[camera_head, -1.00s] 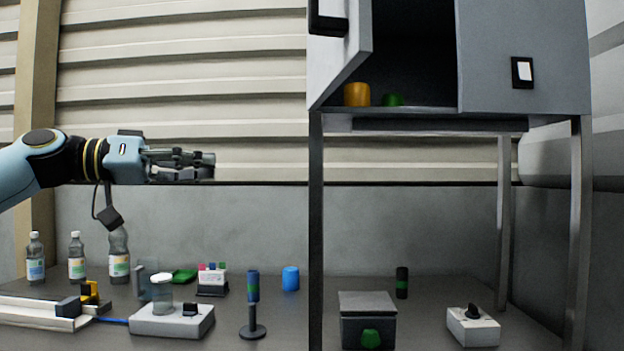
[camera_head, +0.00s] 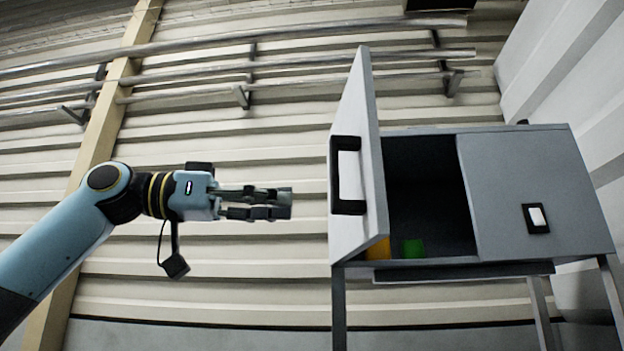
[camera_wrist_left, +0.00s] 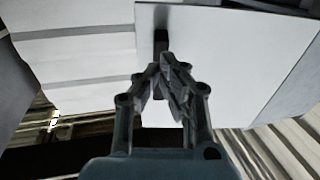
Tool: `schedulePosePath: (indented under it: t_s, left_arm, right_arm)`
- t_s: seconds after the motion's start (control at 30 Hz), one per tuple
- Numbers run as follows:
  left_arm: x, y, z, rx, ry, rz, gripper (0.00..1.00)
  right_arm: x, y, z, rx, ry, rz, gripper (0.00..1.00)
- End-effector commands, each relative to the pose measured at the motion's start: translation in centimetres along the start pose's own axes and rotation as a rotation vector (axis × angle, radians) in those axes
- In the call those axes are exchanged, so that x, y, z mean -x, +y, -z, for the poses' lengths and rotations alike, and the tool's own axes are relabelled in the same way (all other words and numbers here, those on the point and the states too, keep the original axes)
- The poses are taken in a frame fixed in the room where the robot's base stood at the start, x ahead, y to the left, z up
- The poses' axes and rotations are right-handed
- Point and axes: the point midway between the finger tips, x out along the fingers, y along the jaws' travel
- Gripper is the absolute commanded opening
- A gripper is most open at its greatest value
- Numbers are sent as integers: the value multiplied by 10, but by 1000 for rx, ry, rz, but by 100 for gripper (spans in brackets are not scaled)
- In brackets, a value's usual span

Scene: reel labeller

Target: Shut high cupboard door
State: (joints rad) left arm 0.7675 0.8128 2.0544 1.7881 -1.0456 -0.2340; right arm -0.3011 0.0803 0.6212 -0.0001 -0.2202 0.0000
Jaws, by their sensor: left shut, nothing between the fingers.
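The high cupboard (camera_head: 515,185) is a grey box on legs at the right of the head view. Its left door (camera_head: 352,165) stands wide open, swung out toward me, with a black handle (camera_head: 347,175) on its outer face. The door also shows as a pale panel in the left wrist view (camera_wrist_left: 225,70), its dark handle partly hidden behind my fingers. My left gripper (camera_head: 285,203) is shut and empty, left of the door at about handle height, apart from it in the head view. My right gripper is not in view.
Inside the cupboard are an orange item (camera_head: 378,249) and a green item (camera_head: 413,248). The right door (camera_head: 515,190) is shut and has a black-framed handle (camera_head: 536,218). Pipes (camera_head: 240,40) run along the ribbed wall behind. The space between my gripper and the door looks clear.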

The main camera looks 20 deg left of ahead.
Motion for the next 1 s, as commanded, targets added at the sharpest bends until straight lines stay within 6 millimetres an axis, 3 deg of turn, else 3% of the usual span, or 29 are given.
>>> schedulePosePath:
  t_s: [0.2,0.4,1.0]
  left_arm:
    - [-33,1,4,3,4,-3,0]
    - [-49,0,1,1,2,0,0]
    - [-53,0,0,1,0,14,0]
  right_arm:
    - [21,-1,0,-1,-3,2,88]
    - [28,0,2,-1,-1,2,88]
    - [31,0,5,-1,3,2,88]
